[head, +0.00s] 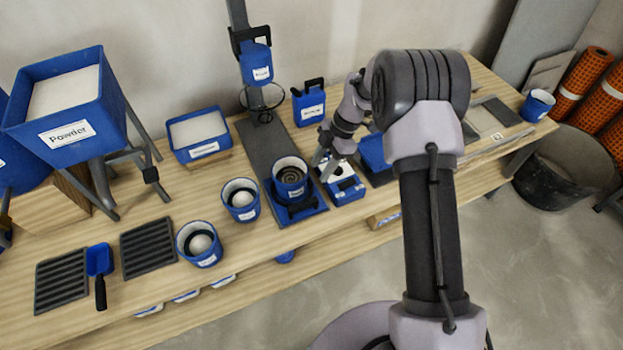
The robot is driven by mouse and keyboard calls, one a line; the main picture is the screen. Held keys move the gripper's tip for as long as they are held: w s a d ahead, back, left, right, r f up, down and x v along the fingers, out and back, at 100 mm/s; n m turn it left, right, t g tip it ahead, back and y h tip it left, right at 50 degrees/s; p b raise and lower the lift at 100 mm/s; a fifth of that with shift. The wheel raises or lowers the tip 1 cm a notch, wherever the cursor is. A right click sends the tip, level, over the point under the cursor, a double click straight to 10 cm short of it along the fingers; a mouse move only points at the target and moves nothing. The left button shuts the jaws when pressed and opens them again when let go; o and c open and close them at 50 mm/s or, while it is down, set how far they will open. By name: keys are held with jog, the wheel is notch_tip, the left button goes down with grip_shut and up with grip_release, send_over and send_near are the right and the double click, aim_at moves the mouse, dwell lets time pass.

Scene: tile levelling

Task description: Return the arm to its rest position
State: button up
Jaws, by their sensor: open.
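My arm rises from the lower right of the head view and reaches back over the wooden bench (335,228). My gripper (322,160) is small in the picture and points down near the middle of the bench. It is open, with nothing seen between its fingers. It is over or just behind a small blue device (346,190) with a white top; I cannot tell whether it touches it. My upper arm hides part of the bench to the right of the gripper.
A blue bucket with rings inside (290,178) stands just left of the gripper. A stand holds a blue container (256,62) above it. A blue canister (308,103) is behind. A powder hopper (68,105) is at left, and orange rolls (583,88) stand at right.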

jog(key=shift+v, duration=1.35)
jog(key=s+d+r+m+t, duration=0.1)
jog(key=s+r+m, duration=0.25)
jog(key=r, duration=0.35)
jog(key=s+r+m+t+h, duration=0.1)
jog(key=s+r+m, duration=0.2)
jog(key=r+m, duration=0.35)
jog(key=s+d+r+m+t, duration=0.15)
jog(key=s+r, duration=0.25)
jog(key=r, duration=0.5)
jog(key=s+d+r+m+t, duration=0.1)
jog(key=s+r+m+t, duration=0.1)
jog(key=s+m, duration=0.5)
jog(key=s+r+m+t+h, duration=0.1)
jog(key=s+r+m+t, duration=0.1)
jog(key=s+m, duration=0.6)
jog(key=s, duration=0.3)
jog(key=shift+s+d, duration=0.35)
jog(key=shift+d, duration=0.05)
jog(key=shift+m, duration=0.25)
